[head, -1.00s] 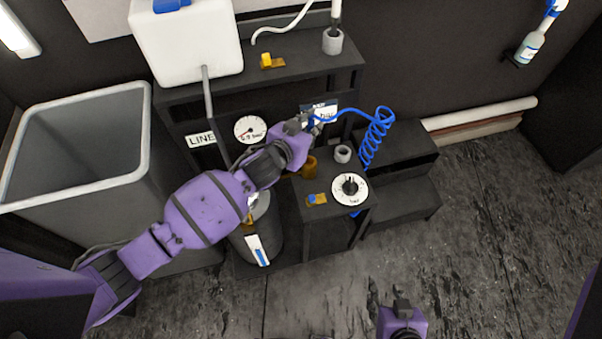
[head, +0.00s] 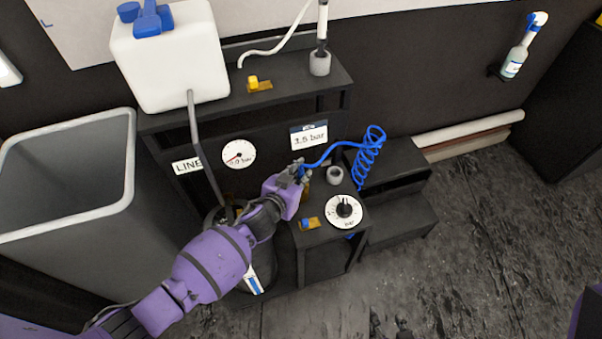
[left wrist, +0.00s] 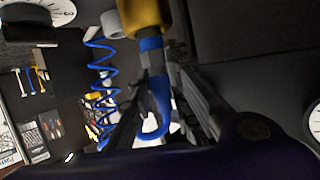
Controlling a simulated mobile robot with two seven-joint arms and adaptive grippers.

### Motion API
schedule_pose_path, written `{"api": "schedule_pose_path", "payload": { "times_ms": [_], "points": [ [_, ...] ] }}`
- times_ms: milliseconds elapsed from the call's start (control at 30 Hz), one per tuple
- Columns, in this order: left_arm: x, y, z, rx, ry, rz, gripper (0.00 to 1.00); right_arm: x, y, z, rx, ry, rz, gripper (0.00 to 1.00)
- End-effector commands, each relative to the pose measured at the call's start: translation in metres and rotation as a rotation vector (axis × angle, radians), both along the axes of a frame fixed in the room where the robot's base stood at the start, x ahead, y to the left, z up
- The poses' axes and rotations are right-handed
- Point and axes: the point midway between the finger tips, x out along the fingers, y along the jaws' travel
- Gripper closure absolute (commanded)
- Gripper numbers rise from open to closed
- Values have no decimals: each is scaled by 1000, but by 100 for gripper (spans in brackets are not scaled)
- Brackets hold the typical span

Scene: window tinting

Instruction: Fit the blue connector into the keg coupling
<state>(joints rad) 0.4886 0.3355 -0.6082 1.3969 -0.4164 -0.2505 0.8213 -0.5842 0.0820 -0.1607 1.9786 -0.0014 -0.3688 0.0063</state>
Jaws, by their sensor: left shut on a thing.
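My left gripper (head: 300,172) is shut on the blue connector (left wrist: 152,48), whose blue coiled hose (head: 369,160) runs off to the right. In the left wrist view the connector lies between the fingers (left wrist: 150,95), with its end at the mouth of a brass-coloured cylinder (left wrist: 146,14), which looks like the coupling. I cannot tell how far it is inserted. In the head view this cylinder is mostly hidden by the gripper. The keg below is largely covered by my left arm.
A round dial (head: 344,211) and a yellow-and-blue valve (head: 308,223) are on the low stand. A grey cup (head: 336,175) stands close to the gripper's right. A gauge (head: 238,154) is behind it. A grey bin (head: 70,215) stands left. The floor at right is clear.

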Motion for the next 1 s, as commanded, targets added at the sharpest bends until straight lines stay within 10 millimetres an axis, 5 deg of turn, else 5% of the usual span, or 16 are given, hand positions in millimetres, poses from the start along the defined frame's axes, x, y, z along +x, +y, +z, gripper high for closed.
{"api": "schedule_pose_path", "payload": {
  "times_ms": [200,233,367,767,1000],
  "points": [
    [0,0,-3,0,-1,0,100,-1,0,-2,-1,2,3,60],
    [0,0,-4,1,0,0,82,0,0,-2,-1,1,3,60],
    [0,0,-2,1,-2,-1,65,1,0,-1,0,-1,4,60],
    [0,1,5,1,-4,0,64,5,2,4,2,-9,2,60],
    [-37,20,20,1,-3,1,64,9,6,10,10,-16,3,60]
  ]
}}
